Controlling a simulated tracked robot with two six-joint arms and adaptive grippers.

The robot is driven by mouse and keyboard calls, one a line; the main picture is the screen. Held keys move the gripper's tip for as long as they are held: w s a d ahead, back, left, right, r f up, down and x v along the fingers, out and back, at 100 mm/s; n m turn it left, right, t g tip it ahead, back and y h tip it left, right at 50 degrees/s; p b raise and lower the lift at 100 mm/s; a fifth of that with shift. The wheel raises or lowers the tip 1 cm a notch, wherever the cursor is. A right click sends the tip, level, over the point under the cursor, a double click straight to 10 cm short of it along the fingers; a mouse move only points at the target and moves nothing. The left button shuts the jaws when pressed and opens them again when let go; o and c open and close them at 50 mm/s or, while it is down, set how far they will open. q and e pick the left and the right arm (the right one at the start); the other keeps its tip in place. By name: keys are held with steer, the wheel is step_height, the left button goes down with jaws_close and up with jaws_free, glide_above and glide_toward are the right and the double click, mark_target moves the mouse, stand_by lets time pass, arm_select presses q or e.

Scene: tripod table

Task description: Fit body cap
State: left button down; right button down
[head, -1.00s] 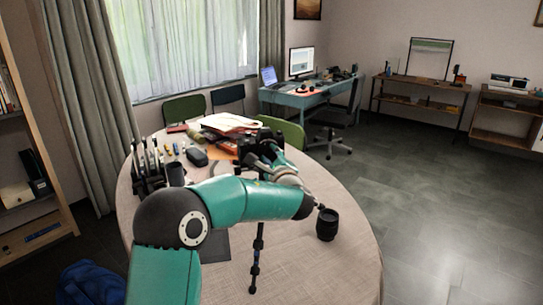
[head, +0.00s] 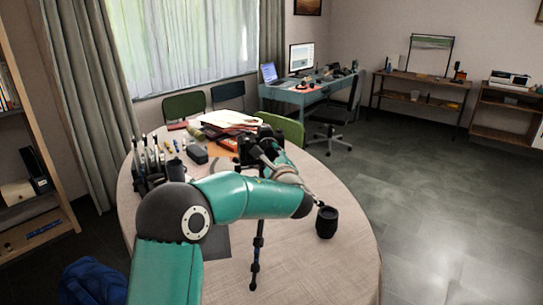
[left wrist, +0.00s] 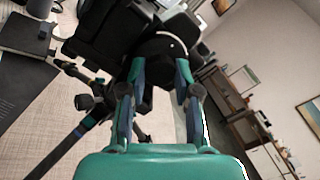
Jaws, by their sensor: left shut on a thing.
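A black camera (head: 246,151) sits on a tripod (head: 257,258) that stands on the round table; its dark body fills the upper part of the left wrist view (left wrist: 105,32). My left gripper (head: 268,150) is at the camera, partly hidden behind my own arm. In the left wrist view its fingers (left wrist: 158,65) are closed on a dark round piece, the body cap (left wrist: 162,47), right against the front of the camera. I cannot tell whether the cap is seated. My right gripper is not in view.
A black lens (head: 327,222) stands upright on the right of the round table (head: 310,265). Papers (head: 228,120), a dark case (head: 197,154) and a rack of tools (head: 150,163) occupy the far left. The table's front right is clear. Green chairs stand behind.

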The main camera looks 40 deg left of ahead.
arm_select(q)
steer(key=shift+a, duration=0.1)
stand_by(0.3)
steer(key=shift+r+m+p, duration=0.15)
steer(key=shift+m+p, duration=0.15)
steer(key=shift+m, duration=1.2)
steer(key=c, duration=1.3)
jaws_free()
steer(key=shift+p, duration=0.3)
steer(key=o, duration=0.6)
steer(key=shift+w+f, duration=0.1)
steer(key=shift+f, duration=0.1)
steer(key=shift+c, duration=0.2)
steer(key=shift+o, duration=0.3)
